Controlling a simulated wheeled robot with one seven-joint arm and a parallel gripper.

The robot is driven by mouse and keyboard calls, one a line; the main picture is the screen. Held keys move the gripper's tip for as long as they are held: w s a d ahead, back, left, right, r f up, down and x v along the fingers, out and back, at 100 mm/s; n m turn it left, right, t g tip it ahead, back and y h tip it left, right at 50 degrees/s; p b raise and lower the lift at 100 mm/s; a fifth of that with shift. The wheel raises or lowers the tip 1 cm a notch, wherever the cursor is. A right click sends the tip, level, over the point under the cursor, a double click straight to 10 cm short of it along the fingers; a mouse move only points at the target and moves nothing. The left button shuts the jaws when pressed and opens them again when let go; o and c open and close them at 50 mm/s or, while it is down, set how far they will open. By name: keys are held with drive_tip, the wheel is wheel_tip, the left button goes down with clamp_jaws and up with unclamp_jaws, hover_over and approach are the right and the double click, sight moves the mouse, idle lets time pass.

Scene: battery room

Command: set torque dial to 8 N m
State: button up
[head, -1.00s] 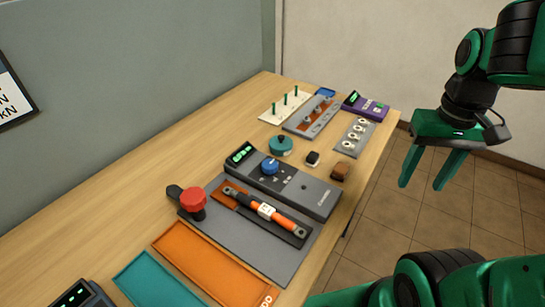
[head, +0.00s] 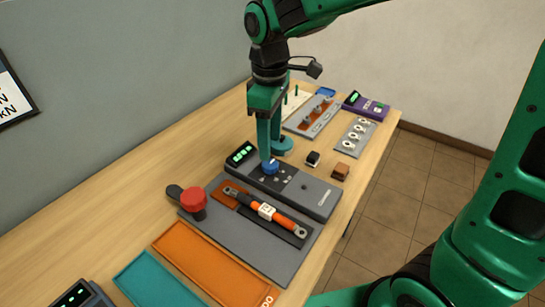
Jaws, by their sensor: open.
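The blue torque dial (head: 270,167) sits on top of a dark grey controller box (head: 315,192) in the head view. A green lit display (head: 240,154) is at the box's left end; its digits are too small to read. My gripper (head: 266,156) points down right at the dial, with its fingers open. The near finger covers part of the dial's far side, and the other finger is mostly hidden. I cannot tell whether the fingers touch the dial.
In front are an orange torque tool (head: 266,211) on a grey plate, a red knob (head: 193,200) and an orange tray (head: 205,262). Small black and brown blocks (head: 340,172) stand to the right.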

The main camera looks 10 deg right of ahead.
sight(272, 163)
wheel_tip(272, 163, down, 7)
drive_tip(key=shift+r, duration=0.2)
drive_tip(key=c, duration=1)
drive_tip(key=shift+d, duration=0.35)
drive_tip(key=shift+a, duration=0.2)
drive_tip(key=shift+c, duration=0.2)
